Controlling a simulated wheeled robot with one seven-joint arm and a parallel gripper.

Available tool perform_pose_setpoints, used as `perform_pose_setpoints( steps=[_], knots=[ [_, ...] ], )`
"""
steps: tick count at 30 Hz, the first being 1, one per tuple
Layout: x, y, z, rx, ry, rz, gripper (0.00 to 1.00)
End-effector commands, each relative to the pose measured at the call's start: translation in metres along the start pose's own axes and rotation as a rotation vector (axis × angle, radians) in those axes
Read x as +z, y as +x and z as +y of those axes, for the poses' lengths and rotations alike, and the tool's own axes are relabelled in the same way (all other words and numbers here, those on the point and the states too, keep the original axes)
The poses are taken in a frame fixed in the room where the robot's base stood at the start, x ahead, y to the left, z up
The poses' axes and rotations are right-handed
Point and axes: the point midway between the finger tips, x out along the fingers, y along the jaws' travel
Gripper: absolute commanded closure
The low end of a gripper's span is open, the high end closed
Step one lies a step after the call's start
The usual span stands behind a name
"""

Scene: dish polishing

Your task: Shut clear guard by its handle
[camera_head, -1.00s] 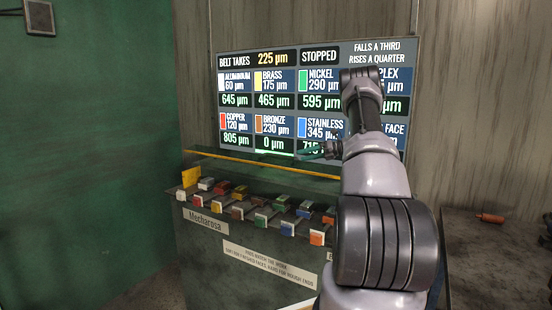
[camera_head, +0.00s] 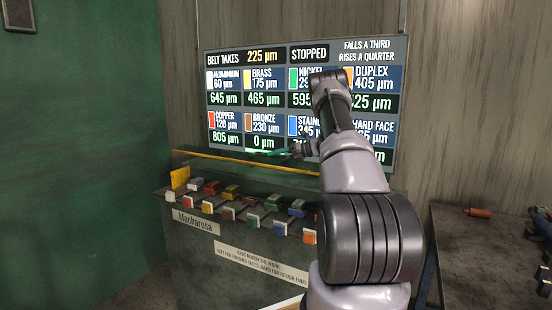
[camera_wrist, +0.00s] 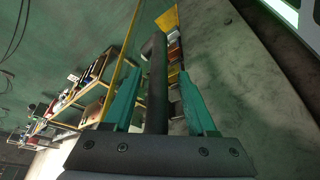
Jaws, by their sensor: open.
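The clear guard (camera_head: 235,166) is a see-through panel with a yellow front edge (camera_head: 215,156), raised above the rows of coloured blocks on the dark cabinet. The yellow edge also runs along the left of the wrist view (camera_wrist: 122,72).
Several coloured blocks (camera_head: 230,191) stand in rows on the cabinet (camera_head: 235,270). A lit display board (camera_head: 226,56) hangs behind it. A dark table (camera_head: 470,245) stands at the right, with an orange-handled item (camera_head: 478,213) on it. A green wall (camera_head: 80,150) is at the left.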

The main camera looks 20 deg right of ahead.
Motion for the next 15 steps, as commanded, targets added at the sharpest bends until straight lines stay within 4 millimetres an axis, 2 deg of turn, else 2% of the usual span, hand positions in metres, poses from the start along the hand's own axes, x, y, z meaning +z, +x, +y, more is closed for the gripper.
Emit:
perform_pose_setpoints(
  steps=[5,6,10,15],
  knots=[
    [0.0000,0.0002,0.0001,0.000,0.000,0.000,0.43],
    [0.0000,0.0002,0.0001,0.000,0.000,0.000,0.51],
    [-0.0001,0.0001,0.0001,0.000,0.000,0.000,1.00],
    [-0.0003,0.0000,-0.0003,-0.001,0.000,0.001,1.00]
  ],
)
